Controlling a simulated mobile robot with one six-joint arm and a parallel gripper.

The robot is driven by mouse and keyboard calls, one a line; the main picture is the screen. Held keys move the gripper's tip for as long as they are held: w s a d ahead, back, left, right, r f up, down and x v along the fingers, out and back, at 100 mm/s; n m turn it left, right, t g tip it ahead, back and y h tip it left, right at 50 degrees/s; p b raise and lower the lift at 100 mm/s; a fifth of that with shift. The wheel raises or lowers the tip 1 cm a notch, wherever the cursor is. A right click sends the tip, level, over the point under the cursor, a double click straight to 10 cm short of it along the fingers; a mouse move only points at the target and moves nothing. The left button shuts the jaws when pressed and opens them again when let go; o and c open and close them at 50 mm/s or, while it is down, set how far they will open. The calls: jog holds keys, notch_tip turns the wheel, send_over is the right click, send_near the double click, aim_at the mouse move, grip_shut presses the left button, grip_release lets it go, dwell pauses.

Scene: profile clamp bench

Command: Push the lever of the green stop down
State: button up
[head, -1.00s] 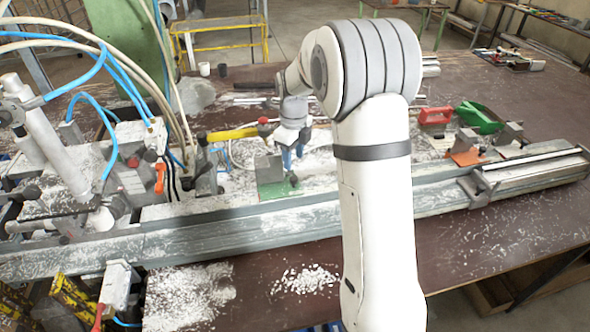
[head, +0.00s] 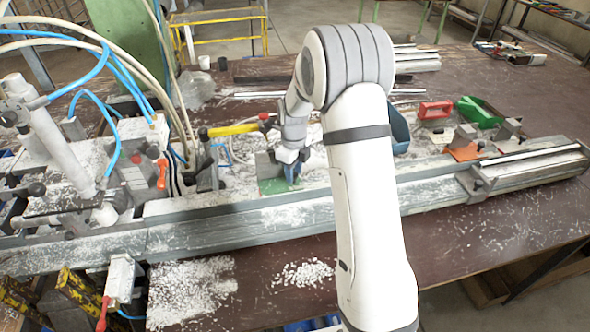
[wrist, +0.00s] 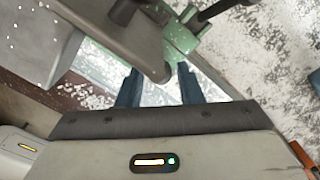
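The green stop has a green base (head: 272,187) and a grey upright plate, and sits on the bench rail in the middle of the head view. In the wrist view, its green part (wrist: 182,38) shows at the top, beside a large grey plate. A dark rod (wrist: 212,11), perhaps its lever, rises to the upper right there; I cannot tell its tilt. My gripper (wrist: 160,80) points its two blue fingers toward the stop, with a gap between them and nothing held. In the head view, my gripper (head: 292,175) is low over the stop's right side and hides part of it.
A yellow bar with a red knob (head: 265,117) is just behind left. Clamps with hoses (head: 130,150) fill the left. White chips litter the bench.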

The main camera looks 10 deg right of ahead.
grip_shut()
jog(key=shift+d+b, duration=0.55)
jog(key=shift+d, duration=0.7)
jog(key=shift+o, duration=1.6)
grip_release()
jog(key=shift+a, duration=0.1)
jog(key=shift+r, duration=0.1)
notch_tip(320, 180, up, 8)
jog(key=b, duration=0.1)
jog(key=shift+b, duration=0.35)
jog(key=shift+f, duration=0.2)
